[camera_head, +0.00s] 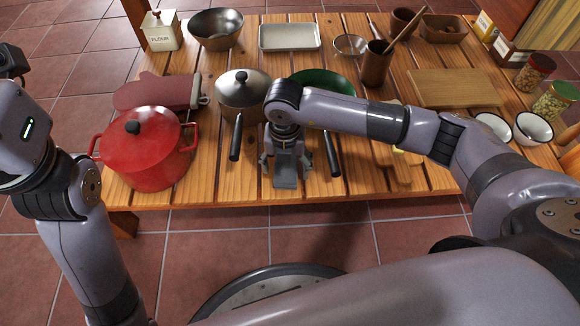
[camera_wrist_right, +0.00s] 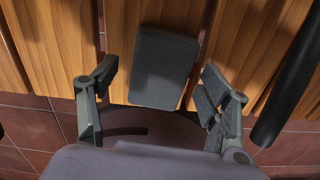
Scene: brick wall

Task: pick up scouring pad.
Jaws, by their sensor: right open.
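The scouring pad (camera_wrist_right: 163,68) is a dark grey-green rectangular slab. In the right wrist view it lies flat on the wooden table, at its front edge, slightly turned. My right gripper (camera_wrist_right: 163,103) is open and empty, with one finger on each side of the pad's near end and a gap to both. In the head view my right gripper (camera_head: 285,165) points down at the table's front edge. A grey end of the pad (camera_head: 285,182) seems to show below it; the rest is hidden. My left arm is at the left edge; its fingers are not seen.
A dark pan handle (camera_head: 332,155) lies just right of the gripper; it also shows in the wrist view (camera_wrist_right: 292,85). A steel pan (camera_head: 242,92) with a dark handle (camera_head: 236,138) is at left. A red pot (camera_head: 150,160) stands farther left. A cutting board (camera_head: 455,88) lies at right.

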